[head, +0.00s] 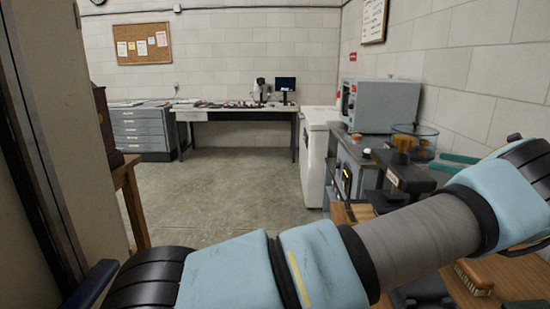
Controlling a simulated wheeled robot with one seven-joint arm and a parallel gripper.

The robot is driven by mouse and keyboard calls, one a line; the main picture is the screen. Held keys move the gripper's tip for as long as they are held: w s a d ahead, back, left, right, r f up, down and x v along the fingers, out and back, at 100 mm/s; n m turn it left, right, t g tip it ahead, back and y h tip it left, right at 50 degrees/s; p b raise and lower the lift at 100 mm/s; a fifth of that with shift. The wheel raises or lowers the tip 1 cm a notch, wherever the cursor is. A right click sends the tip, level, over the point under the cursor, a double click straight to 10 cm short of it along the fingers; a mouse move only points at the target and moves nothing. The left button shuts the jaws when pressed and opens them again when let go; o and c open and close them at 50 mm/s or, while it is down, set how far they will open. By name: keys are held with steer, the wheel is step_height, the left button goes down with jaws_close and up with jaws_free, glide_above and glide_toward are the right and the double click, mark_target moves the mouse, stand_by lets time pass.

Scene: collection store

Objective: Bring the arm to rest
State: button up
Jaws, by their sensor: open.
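My arm, with light blue shells and a grey ribbed sleeve, crosses the bottom of the head view from lower left to the right edge. It passes in front of a wooden bench (500,275) at the lower right. I cannot make out my gripper in this view. Whether the arm touches the bench cannot be told.
On the right stand a grey oven-like box (385,105), a glass bowl (415,138) and a white chest cabinet (315,150). A brush (474,278) lies on the bench. A wooden table (130,190) and tall panel stand left. The concrete floor (230,190) between is clear.

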steer(key=w+a+f+n+g+h, duration=0.1)
steer(key=w+a+f+n+g, duration=0.2)
steer(key=a, duration=0.5)
steer(key=w+a+n+g, duration=0.2)
steer(key=w+a, duration=0.3)
steer(key=a, duration=0.4)
steer(key=w+a+f+n+g+h, duration=0.1)
steer(key=w+a+f+n+g, duration=0.2)
steer(key=a, duration=0.5)
steer(key=s+a+f+n+g+h, duration=0.1)
steer(key=s+a+n+g+h, duration=0.2)
steer(key=a, duration=0.6)
steer(key=s+a+f+n+g+h, duration=0.15)
steer(key=s+a+n, duration=0.3)
steer(key=a, duration=0.45)
steer(key=s+a+n+h, duration=0.2)
steer(key=s+a+n, duration=0.2)
steer(key=s, duration=0.4)
steer(key=s+a+f+n+t+h, duration=0.1)
steer(key=s+a+n+h, duration=0.2)
steer(key=s+n, duration=0.4)
steer(key=shift+s+a, duration=0.5)
steer(key=shift+s, duration=0.05)
